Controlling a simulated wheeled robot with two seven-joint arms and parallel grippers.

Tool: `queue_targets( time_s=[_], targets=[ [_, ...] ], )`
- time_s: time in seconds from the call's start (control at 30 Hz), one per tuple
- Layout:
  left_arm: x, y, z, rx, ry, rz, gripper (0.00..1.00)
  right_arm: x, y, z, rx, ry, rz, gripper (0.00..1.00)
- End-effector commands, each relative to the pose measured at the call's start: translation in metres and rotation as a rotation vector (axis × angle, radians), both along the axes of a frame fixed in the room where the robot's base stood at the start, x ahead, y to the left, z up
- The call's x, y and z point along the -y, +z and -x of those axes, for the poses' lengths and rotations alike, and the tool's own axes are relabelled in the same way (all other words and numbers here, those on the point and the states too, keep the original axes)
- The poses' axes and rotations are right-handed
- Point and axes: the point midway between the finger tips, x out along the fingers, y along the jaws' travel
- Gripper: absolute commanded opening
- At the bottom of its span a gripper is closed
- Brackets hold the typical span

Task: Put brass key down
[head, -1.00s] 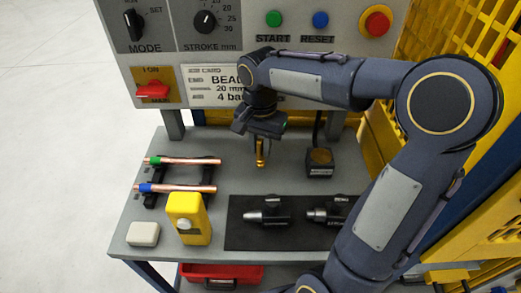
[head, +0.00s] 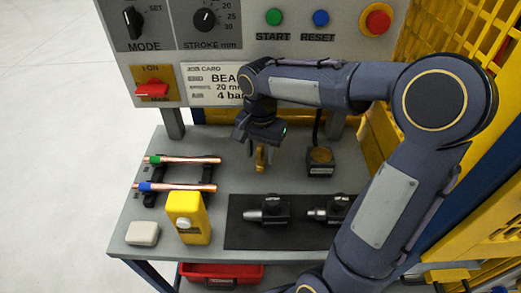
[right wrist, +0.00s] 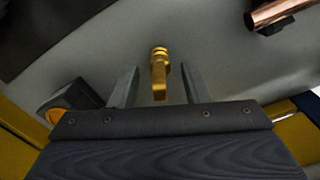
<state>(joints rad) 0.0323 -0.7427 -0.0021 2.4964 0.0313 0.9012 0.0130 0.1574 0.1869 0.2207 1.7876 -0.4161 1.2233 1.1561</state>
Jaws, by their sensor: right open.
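The small brass key (head: 260,160) is at the grey bench top, behind the black mat and left of a dark block. In the right wrist view the brass key (right wrist: 159,78) lies between the two fingers, with a visible gap on each side. My right gripper (head: 261,150) is over the key, pointing down, with its jaws open; its fingers (right wrist: 158,72) straddle the key without closing on it. The key's underside is hidden, so its contact with the bench is not clear. My left gripper is not in view.
A dark block with a brass-coloured top (head: 320,160) stands close right of the key. Copper tubes on a black rack (head: 180,175) lie left. A yellow device (head: 188,218) and black mat with tools (head: 285,238) are nearer. The control panel (head: 290,95) rises behind.

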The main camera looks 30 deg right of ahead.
Motion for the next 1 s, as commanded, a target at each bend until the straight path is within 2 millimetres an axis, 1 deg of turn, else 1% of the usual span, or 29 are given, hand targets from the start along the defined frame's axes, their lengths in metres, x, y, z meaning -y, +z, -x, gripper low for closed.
queue_targets(
  time_s=[0.07,0.17,0.27,0.5,0.6,0.7,0.8,1.0],
  targets=[
    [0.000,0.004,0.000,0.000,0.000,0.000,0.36,0.000,0.005,0.000,0.000,-0.001,0.000,0.43],
    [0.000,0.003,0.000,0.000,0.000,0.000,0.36,0.000,0.015,-0.001,0.004,0.000,0.001,0.43],
    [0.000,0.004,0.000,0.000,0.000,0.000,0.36,0.000,0.035,-0.001,0.006,-0.001,0.000,0.43],
    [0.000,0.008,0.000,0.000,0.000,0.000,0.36,0.000,0.087,-0.001,0.005,0.000,0.000,0.43],
    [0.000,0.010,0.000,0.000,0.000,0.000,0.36,0.000,0.104,-0.001,0.004,0.000,-0.001,0.43],
    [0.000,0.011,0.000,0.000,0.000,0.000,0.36,0.000,0.115,-0.001,0.002,0.000,0.000,0.43],
    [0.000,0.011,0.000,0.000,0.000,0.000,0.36,0.000,0.121,-0.001,0.001,0.001,0.000,0.43],
    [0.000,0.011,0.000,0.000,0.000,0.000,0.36,0.000,0.123,0.000,0.000,0.000,0.000,0.43]
  ],
)
